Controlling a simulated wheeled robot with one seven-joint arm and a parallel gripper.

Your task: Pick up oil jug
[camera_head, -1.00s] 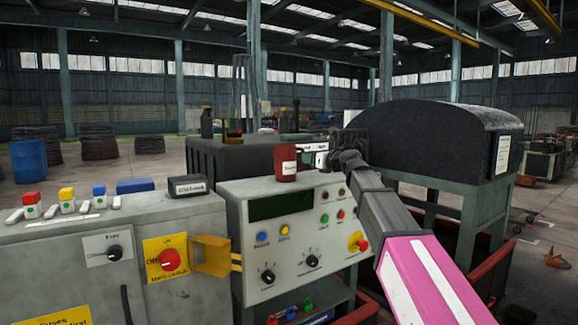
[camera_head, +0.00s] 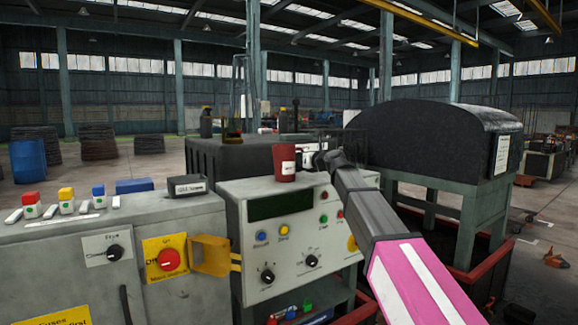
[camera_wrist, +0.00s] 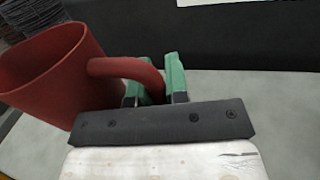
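The oil jug looks like a red mug with a white label (camera_head: 285,163). It stands upright on top of the grey control console, near its back edge. In the wrist view the jug (camera_wrist: 45,72) is at the left, its handle curving right. My gripper (camera_wrist: 154,88) has two green-padded fingers either side of the handle's outer part, with little gap showing. Whether they press on it I cannot tell. In the head view my gripper (camera_head: 312,160) reaches the jug from the right, and its fingertips are too small to make out.
A small dark box (camera_head: 187,186) sits on the console left of the jug. A large dark box (camera_head: 228,158) stands behind. A black-covered machine (camera_head: 440,140) is at the right. An orange-yellow bracket (camera_head: 210,255) sticks out from the console front.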

